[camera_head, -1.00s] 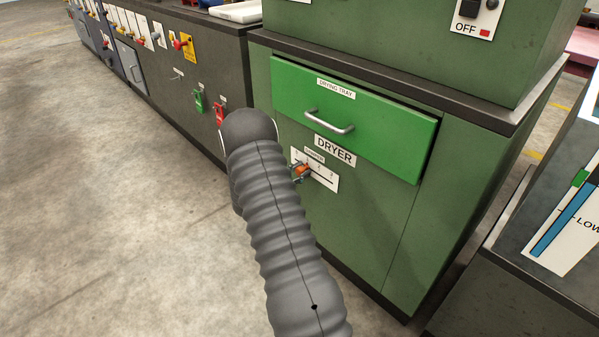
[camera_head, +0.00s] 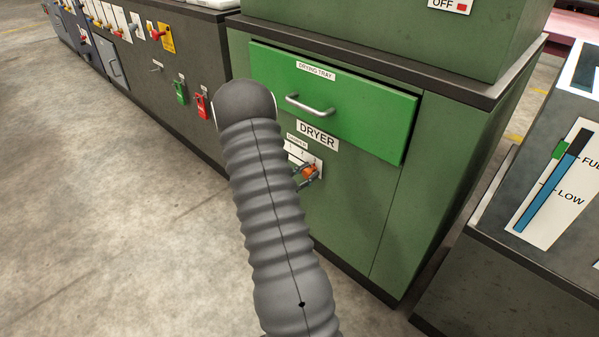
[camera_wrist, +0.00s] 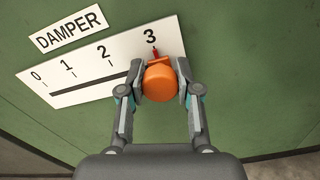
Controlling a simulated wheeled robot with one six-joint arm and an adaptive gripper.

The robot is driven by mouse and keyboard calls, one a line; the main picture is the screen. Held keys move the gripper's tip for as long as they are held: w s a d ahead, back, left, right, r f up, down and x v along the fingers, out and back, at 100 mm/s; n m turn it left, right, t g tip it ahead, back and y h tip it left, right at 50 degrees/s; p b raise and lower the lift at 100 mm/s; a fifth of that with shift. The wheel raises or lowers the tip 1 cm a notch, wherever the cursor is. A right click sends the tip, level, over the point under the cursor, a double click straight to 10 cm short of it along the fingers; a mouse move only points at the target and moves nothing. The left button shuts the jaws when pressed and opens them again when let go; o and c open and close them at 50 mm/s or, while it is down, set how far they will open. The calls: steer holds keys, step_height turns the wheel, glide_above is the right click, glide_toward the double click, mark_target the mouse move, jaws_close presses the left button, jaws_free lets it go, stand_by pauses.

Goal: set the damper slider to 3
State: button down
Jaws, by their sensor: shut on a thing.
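The damper slider's orange knob (camera_wrist: 159,84) sits at the right end of its slot in the wrist view. Its red pointer is at the 3 mark on the white scale plate (camera_wrist: 62,98), which reads 0 to 3. My gripper (camera_wrist: 158,88) is shut on the knob, with one finger on each side. In the head view the knob (camera_head: 310,171) shows at the right end of the plate, below the DRYER label. My arm hides the plate's left part there.
The dryer's green drying tray drawer (camera_head: 350,120) with a metal handle (camera_head: 310,105) is above the slider. A grey unit with a level gauge (camera_head: 545,190) stands to the right. Open concrete floor (camera_head: 110,220) lies to the left.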

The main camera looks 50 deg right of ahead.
steer(key=shift+s, duration=0.3)
steer(key=c, duration=0.8)
jaws_free()
steer(key=shift+s+d, duration=0.1)
steer(key=shift+w+a, duration=0.2)
steer(key=shift+a, duration=0.2)
steer(key=a, duration=1.1)
steer(key=shift+a, duration=0.15)
